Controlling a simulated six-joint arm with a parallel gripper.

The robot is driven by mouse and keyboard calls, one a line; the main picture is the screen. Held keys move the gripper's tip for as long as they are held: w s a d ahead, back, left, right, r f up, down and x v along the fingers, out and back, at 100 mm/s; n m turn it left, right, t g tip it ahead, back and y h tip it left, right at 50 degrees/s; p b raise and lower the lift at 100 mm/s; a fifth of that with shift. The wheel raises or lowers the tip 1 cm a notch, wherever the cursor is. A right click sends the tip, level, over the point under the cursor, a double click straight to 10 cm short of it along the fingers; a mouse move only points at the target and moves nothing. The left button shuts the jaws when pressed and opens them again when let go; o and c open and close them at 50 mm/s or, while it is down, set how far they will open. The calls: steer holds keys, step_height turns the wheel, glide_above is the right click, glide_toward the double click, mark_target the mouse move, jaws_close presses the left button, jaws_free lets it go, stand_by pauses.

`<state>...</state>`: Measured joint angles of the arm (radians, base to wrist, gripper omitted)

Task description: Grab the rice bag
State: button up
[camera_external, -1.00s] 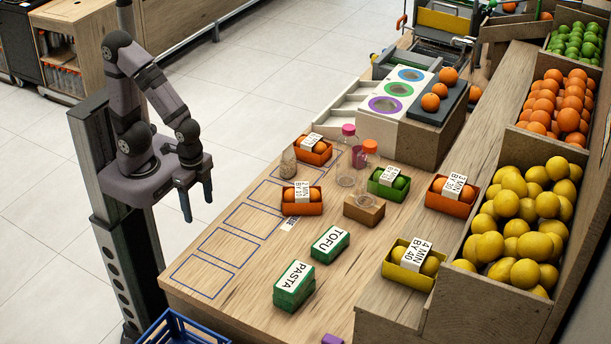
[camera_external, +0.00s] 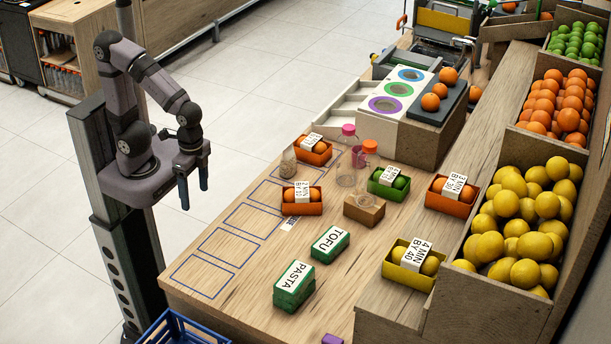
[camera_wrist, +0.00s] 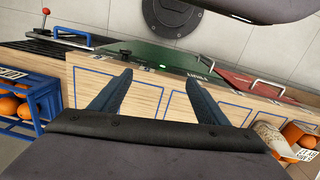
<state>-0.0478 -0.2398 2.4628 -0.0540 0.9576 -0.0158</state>
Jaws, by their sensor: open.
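No pack with a readable rice label shows in either view. The two labelled green packs, tofu (camera_external: 330,243) and pasta (camera_external: 294,287), lie on the wooden table. A small purple item (camera_external: 332,339) is cut off at the bottom edge of the external view, and I cannot tell what it is. My gripper (camera_external: 194,190) is open and empty, pointing down to the left of the table and clear of all packs. In the wrist view its blue fingers (camera_wrist: 157,80) are spread apart with nothing between them.
Blue outlined rectangles (camera_external: 203,276) mark the table's left side. Orange fruit boxes (camera_external: 302,200), bottles (camera_external: 346,165) and a jar (camera_external: 288,163) stand further back. A blue crate (camera_external: 180,330) is at the bottom. Lemons (camera_external: 515,225) fill a bin at right.

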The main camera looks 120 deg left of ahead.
steer(key=w+f+n+t+h+b, duration=0.25)
steer(key=w+n+h, duration=0.4)
steer(key=n, duration=0.65)
step_height(320, 180, up, 3)
steer(key=n+t+y+b, duration=0.4)
steer(key=n+t+y, duration=0.2)
steer(key=n+t, duration=1.25)
glide_above(292, 159)
steer(key=r+v, duration=0.1)
steer(key=v, duration=0.4)
steer(key=n+g, duration=0.3)
steer(key=shift+y, duration=0.25)
step_height(292, 159, down, 7)
steer(key=shift+s+r+p, duration=0.1)
steer(key=shift+p, duration=0.2)
steer(key=shift+w+p, duration=1.2)
steer(key=shift+w, duration=2.45)
